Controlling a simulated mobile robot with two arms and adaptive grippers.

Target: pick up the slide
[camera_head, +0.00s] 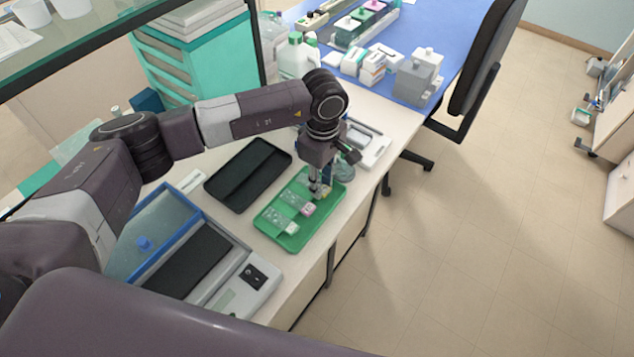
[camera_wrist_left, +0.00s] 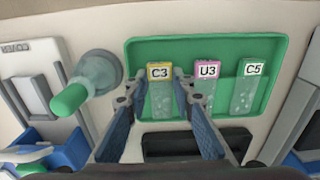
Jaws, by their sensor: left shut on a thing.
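Three glass slides stand in a row at the green tray (camera_head: 318,223), labelled C3, U3 and C5 in the left wrist view. The yellow-labelled C3 slide (camera_wrist_left: 160,98) is between the fingertips of my left gripper (camera_wrist_left: 155,90), which is shut on it. The pink-labelled U3 slide (camera_wrist_left: 206,78) is just right of the right finger, which covers part of it. The pale-green-labelled C5 slide (camera_wrist_left: 247,92) is at the right. In the head view my left gripper (camera_head: 320,187) points down at the tray's far end. My right gripper is out of view.
A black tray (camera_head: 248,172) lies left of the green tray. A device with a blue-framed lid (camera_head: 165,235) is nearer. White bottles and boxes stand farther back. Open floor lies to the right.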

